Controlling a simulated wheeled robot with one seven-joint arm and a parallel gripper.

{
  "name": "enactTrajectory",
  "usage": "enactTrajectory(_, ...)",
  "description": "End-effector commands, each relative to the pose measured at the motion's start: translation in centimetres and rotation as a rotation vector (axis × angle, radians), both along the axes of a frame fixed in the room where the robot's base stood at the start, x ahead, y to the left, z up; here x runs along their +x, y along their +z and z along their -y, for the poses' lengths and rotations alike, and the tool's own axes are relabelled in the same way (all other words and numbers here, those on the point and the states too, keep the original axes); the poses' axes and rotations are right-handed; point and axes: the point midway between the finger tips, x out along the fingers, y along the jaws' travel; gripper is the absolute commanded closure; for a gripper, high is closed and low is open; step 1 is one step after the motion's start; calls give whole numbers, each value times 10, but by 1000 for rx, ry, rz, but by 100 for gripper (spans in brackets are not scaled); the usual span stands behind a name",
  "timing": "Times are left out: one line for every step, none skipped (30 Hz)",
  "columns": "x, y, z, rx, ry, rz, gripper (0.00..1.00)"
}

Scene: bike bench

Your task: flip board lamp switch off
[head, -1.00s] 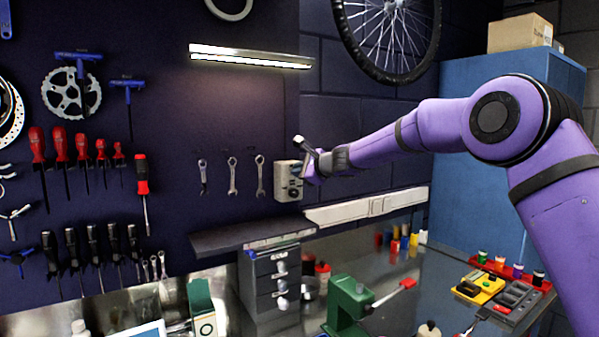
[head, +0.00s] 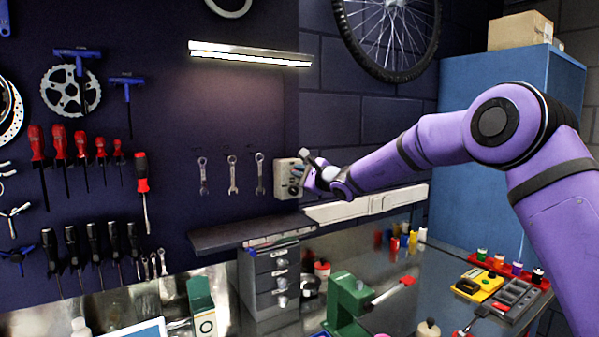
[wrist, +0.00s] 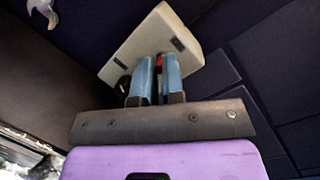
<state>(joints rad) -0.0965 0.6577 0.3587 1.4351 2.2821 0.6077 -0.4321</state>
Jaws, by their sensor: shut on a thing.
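The board lamp (head: 250,54) is a long bar on the dark pegboard, and it glows. Below and right of it, a pale switch box (head: 285,178) is fixed near the board's right edge. My gripper (head: 302,172) is at the right side of the box's front. In the wrist view the box (wrist: 150,42) is tilted, and the two blue fingers (wrist: 157,70) reach its front face. They are close together with a small red piece (wrist: 158,61) between their tips, apparently the switch lever. The fingers hide most of it, so its position cannot be told.
Several wrenches (head: 232,174) hang left of the box. A dark shelf (head: 235,234) and a white socket rail (head: 370,204) lie below. A wheel (head: 388,35) hangs above right. The bench holds grey drawers (head: 272,280) and a green tool (head: 347,304).

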Motion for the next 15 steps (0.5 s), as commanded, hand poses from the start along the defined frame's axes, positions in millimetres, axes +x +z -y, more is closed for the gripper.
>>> enactTrajectory(0,-4,0,13,0,17,100)
enactTrajectory(0,-5,0,24,0,34,100)
enactTrajectory(0,-6,0,40,1,56,100)
enactTrajectory(0,-7,-1,54,1,74,100)
enactTrajectory(0,-8,-1,66,1,95,100)
enactTrajectory(0,-11,-1,86,0,124,100)
enactTrajectory(0,-12,0,101,-1,147,100)
enactTrajectory(1,-13,0,117,0,169,100)
enactTrajectory(1,-14,0,136,-1,198,100)
enactTrajectory(1,-15,0,150,-1,219,100)
enactTrajectory(1,-16,0,164,-1,240,100)
enactTrajectory(2,-17,0,181,-1,265,100)
enactTrajectory(2,-18,-1,194,-1,284,100)
enactTrajectory(2,-19,-1,206,-1,302,100)
enactTrajectory(2,-20,-1,222,-1,325,100)
